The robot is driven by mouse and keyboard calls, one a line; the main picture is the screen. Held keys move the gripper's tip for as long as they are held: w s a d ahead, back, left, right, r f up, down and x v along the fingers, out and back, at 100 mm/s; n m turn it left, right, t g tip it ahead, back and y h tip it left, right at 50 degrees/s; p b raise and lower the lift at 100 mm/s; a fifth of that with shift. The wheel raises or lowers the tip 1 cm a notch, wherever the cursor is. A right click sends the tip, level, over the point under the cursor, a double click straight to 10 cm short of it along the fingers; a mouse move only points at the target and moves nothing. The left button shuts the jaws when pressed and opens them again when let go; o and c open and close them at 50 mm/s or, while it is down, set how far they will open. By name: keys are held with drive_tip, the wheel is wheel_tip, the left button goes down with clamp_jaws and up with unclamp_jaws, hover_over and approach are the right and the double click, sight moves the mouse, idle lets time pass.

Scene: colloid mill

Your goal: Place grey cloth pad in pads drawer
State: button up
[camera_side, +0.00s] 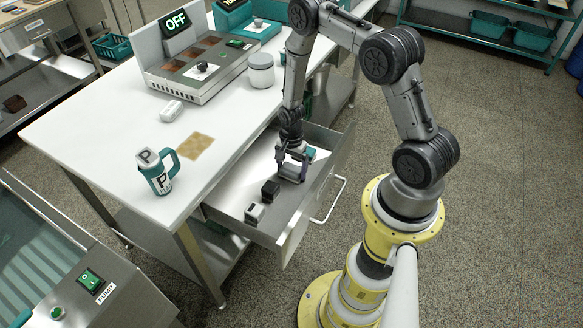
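The drawer (240,197) under the white table is pulled open. My gripper (291,170) points down inside it, toward its right part. A grey piece (291,172), which looks like the grey cloth pad, is between my fingertips, low over or on the drawer floor. My fingers stand apart on either side of it; whether they press on it is too small to tell. A black block (270,190) and a light grey block with a dark part (255,213) lie in the drawer's front left part. A small teal piece (310,153) is just behind my gripper.
Behind is a machine with an OFF display (177,21).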

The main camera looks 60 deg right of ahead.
drive_tip(key=shift+o, duration=0.3)
wheel_tip(320, 180, up, 13)
wheel_tip(320, 180, up, 9)
drive_tip(key=n+t, duration=0.1)
drive_tip(key=n, duration=0.3)
hover_over(291, 168)
drive_tip(key=a, duration=0.3)
drive_tip(key=s+a+r+n+t, duration=0.1)
drive_tip(key=s+a+r+n, duration=0.2)
drive_tip(key=r, duration=0.6)
drive_tip(key=s+a+r+n+t, duration=0.1)
drive_tip(key=s+a+r+n, duration=0.3)
drive_tip(key=s, duration=0.3)
drive_tip(key=s+a+r+n+t, duration=0.2)
drive_tip(key=s+a+r+n, duration=0.2)
drive_tip(key=s+r+n, duration=0.3)
drive_tip(key=shift+s+r+t, duration=0.15)
drive_tip(key=shift+s+t, duration=0.15)
drive_tip(key=shift+s, duration=0.1)
